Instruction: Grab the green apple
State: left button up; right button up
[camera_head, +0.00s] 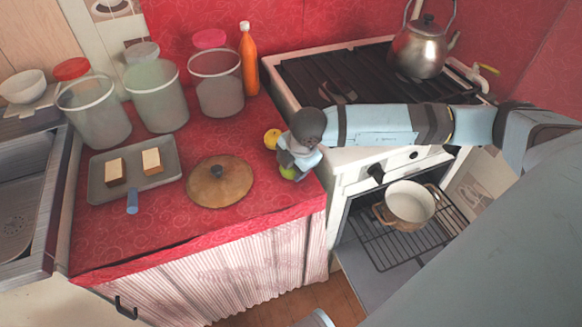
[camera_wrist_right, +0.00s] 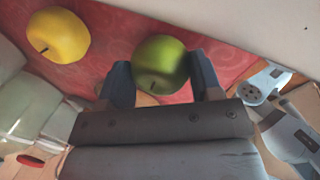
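The green apple (camera_head: 288,173) lies on the red counter near its right edge, mostly hidden in the head view by my right gripper (camera_head: 293,160), which is directly over it. In the right wrist view the green apple (camera_wrist_right: 160,64) sits between the two dark fingers of my right gripper (camera_wrist_right: 160,72). The fingers are spread wide, one on each side of the apple. I cannot tell whether they touch it. My left gripper is not in view.
A yellow apple (camera_head: 272,138) lies close by, also in the right wrist view (camera_wrist_right: 58,36). A round wooden lid (camera_head: 220,182), a tray (camera_head: 102,190) and several jars share the counter. The stove (camera_head: 345,158) adjoins at right, with a pot (camera_head: 410,203) below on a rack.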

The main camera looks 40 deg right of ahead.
jog(key=shift+c, duration=1)
